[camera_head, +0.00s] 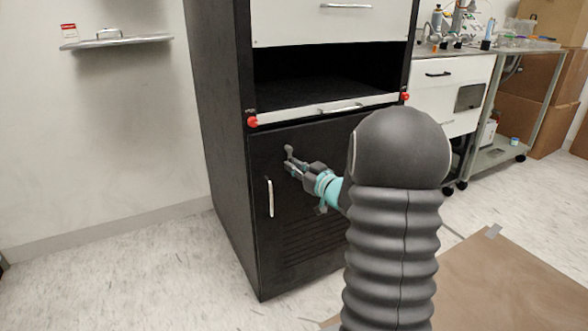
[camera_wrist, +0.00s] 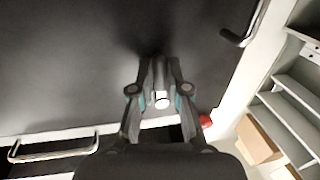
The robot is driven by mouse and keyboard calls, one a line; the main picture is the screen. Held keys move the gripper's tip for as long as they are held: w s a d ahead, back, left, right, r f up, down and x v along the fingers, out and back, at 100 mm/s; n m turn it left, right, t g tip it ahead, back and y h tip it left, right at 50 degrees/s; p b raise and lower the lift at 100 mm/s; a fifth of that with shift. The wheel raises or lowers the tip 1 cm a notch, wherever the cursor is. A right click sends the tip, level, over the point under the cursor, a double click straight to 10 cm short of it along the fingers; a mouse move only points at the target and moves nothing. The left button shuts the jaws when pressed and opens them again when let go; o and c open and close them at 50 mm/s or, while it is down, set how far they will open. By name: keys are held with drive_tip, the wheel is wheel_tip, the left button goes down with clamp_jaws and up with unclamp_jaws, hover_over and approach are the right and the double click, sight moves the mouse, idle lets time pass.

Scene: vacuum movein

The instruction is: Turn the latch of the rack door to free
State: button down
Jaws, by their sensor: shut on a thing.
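The black rack door (camera_head: 300,215) is closed, flush in the lower part of the tall black rack. A small grey latch (camera_head: 289,152) sits near its upper left corner. My gripper (camera_head: 291,165) is at the latch, with its fingers pointing at the door. In the wrist view, my gripper (camera_wrist: 161,98) has its two fingers close on either side of the latch's pale round end (camera_wrist: 161,101), shut on it. The fingers partly hide the latch, and its exact angle is hard to tell.
A vertical silver door handle (camera_head: 270,198) is below and left of the latch. Above the door, a pale drawer front (camera_head: 325,108) has red knobs (camera_head: 252,121) at its ends. A wall shelf (camera_head: 117,42) is at left. My arm hides the door's right side.

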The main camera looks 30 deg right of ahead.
sight(301, 145)
drive_tip(key=d+n+b, duration=0.1)
drive_tip(key=n, duration=0.1)
drive_tip(key=d+r+n+g+h+b, duration=0.1)
drive_tip(key=n, duration=0.2)
drive_tip(key=d+r+n+b, duration=0.1)
drive_tip(key=n+b, duration=0.1)
drive_tip(key=n, duration=0.1)
drive_tip(key=shift+d, duration=0.1)
drive_tip(key=n, duration=0.1)
drive_tip(key=r+n+h+b, duration=0.1)
drive_tip(key=n+b, duration=0.1)
drive_tip(key=n, duration=0.1)
drive_tip(key=shift+d+r+g+h, duration=0.3)
drive_tip(key=shift+d, duration=0.05)
drive_tip(key=shift+r+n+h+b, duration=0.2)
drive_tip(key=shift+r+n+b, duration=0.2)
drive_tip(key=shift+n, duration=0.35)
drive_tip(key=shift+r+n+h+b, duration=0.2)
drive_tip(key=shift+r+n+b, duration=0.15)
drive_tip(key=shift+n, duration=0.4)
drive_tip(key=c, duration=1.2)
unclamp_jaws()
drive_tip(key=shift+o, duration=0.2)
